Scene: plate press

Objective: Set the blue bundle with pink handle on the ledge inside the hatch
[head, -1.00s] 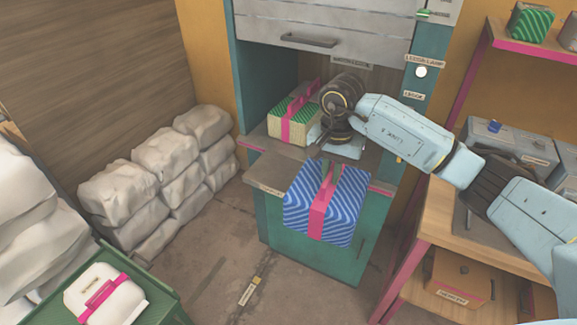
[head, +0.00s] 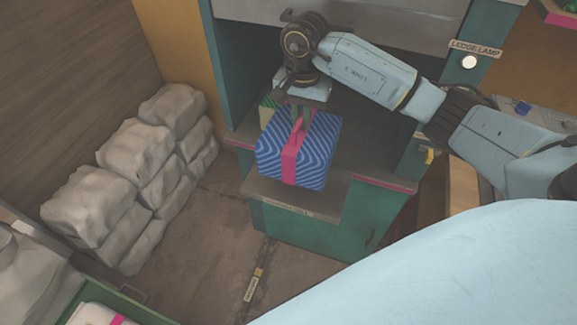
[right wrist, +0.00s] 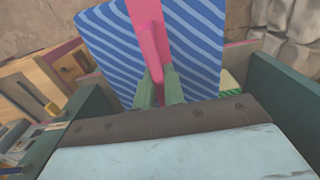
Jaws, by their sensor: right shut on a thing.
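The blue bundle (head: 318,150), striped with a pink band and pink handle (head: 298,135), hangs upright from my right gripper (head: 302,120). The gripper is shut on the handle; in the right wrist view its green fingers (right wrist: 160,88) close around the pink handle (right wrist: 150,45). The bundle is at the front of the open hatch, above the grey ledge (head: 375,155). I cannot tell whether its underside touches the ledge. A green-striped bundle (head: 268,102) stands behind it in the hatch, mostly hidden. My left gripper is not in view.
The raised hatch shutter (head: 385,30) is above my right arm. A lower sill (head: 285,200) juts out in front. The ledge right of the bundle looks clear. White sacks (head: 135,165) are stacked at left; a green crate (head: 115,300) is at the lower left.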

